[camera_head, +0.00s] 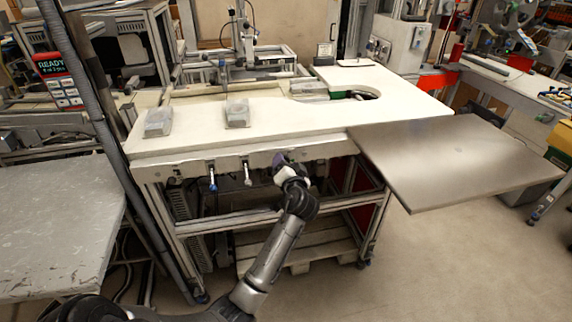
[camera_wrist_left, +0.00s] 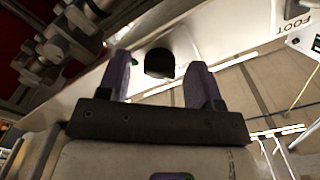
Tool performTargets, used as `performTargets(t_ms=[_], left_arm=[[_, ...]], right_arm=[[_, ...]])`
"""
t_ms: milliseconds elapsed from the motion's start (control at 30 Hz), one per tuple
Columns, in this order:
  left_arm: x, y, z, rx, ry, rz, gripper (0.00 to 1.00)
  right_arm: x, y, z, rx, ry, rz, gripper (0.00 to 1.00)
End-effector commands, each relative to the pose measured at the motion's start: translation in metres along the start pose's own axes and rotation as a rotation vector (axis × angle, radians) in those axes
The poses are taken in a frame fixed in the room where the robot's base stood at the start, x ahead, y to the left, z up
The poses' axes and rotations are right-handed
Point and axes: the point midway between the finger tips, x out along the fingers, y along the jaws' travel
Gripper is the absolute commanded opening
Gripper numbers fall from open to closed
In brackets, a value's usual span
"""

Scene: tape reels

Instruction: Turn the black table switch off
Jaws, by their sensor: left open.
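The black table switch (camera_wrist_left: 159,63) shows in the left wrist view as a dark round knob on the pale front panel of the table. My left gripper (camera_wrist_left: 160,66) is open, with one purple finger on each side of the knob in that view. I cannot tell whether the fingers touch it. In the head view my left gripper (camera_head: 280,162) is at the table's front edge, right of the two hanging levers. It hides the switch there. My right gripper is in neither view.
A blue-tipped lever (camera_head: 212,178) and a grey lever (camera_head: 247,174) hang from the front edge of the white table (camera_head: 300,118). Two grey blocks, left (camera_head: 158,121) and right (camera_head: 237,113), rest on top. A metal side plate (camera_head: 455,160) juts out at right.

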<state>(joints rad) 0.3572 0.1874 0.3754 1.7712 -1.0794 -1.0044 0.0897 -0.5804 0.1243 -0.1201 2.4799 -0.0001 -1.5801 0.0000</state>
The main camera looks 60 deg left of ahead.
Motion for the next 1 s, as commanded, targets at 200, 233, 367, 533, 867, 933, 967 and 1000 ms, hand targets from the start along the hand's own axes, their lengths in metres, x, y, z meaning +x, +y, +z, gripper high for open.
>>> performTargets(t_ms=[200,233,367,533,867,933,967,1000], left_arm=[[-0.032,0.0,-0.002,0.0,0.0,0.004,0.59],[-0.038,0.0,-0.002,0.0,0.0,0.004,0.59],[-0.065,0.0,-0.001,-0.001,-0.001,0.005,0.59],[-0.096,0.0,-0.001,-0.001,-0.001,0.004,0.59],[-0.131,0.0,0.0,0.001,0.0,0.002,0.59],[-0.134,0.0,0.0,0.0,0.0,0.001,0.59],[-0.134,0.0,0.0,0.0,0.0,0.001,0.59],[-0.135,0.0,0.0,0.0,0.0,0.001,0.59]], right_arm=[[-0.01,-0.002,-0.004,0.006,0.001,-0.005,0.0],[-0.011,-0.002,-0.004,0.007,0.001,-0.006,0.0],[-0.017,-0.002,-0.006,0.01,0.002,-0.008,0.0],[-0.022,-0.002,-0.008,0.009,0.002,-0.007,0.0],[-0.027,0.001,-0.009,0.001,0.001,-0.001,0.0],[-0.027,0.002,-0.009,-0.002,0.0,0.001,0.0],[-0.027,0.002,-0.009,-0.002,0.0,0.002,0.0],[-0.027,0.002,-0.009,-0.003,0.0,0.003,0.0]])
